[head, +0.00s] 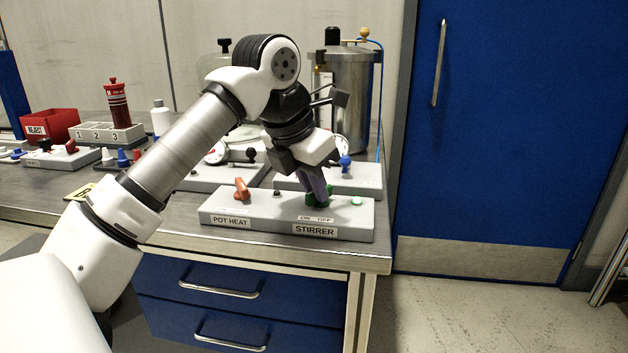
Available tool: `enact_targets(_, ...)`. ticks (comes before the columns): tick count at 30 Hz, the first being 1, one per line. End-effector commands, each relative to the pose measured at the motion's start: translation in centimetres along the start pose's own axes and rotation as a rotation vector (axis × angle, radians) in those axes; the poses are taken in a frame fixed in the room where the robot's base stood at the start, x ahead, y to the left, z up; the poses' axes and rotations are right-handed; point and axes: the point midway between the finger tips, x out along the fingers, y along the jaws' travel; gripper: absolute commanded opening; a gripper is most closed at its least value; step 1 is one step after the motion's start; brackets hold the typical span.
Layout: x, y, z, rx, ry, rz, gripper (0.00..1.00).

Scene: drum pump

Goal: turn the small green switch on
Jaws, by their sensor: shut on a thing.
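The small green switch (326,198) stands on a grey control box (270,230) at the front edge of the bench, above the STIRRER label (315,230) and an ON OFF label (316,218). My gripper (318,196) reaches down from above and is shut on the green switch. The fingers hide much of the switch, so I cannot tell its exact setting. A small pale green light (357,201) sits to the right of the switch on the same box.
A red-orange switch (241,188) stands left on the same box, above POT HEAT. Behind are a steel pot (355,100) and a blue knob (345,162). Blue drawers (230,290) lie below.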

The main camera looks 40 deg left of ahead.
Motion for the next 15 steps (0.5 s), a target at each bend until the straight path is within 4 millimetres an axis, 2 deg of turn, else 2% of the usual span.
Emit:
enact_targets(1,-0.01,-0.01,0.04,0.001,-0.002,0.0,0.0)
enact_targets(2,-0.01,-0.01,0.04,0.001,-0.002,0.0,0.15)
enact_targets(6,0.0,-0.01,0.03,0.0,-0.002,0.0,0.33)
enact_targets(15,-0.12,0.0,0.02,-0.001,-0.001,0.0,0.34)
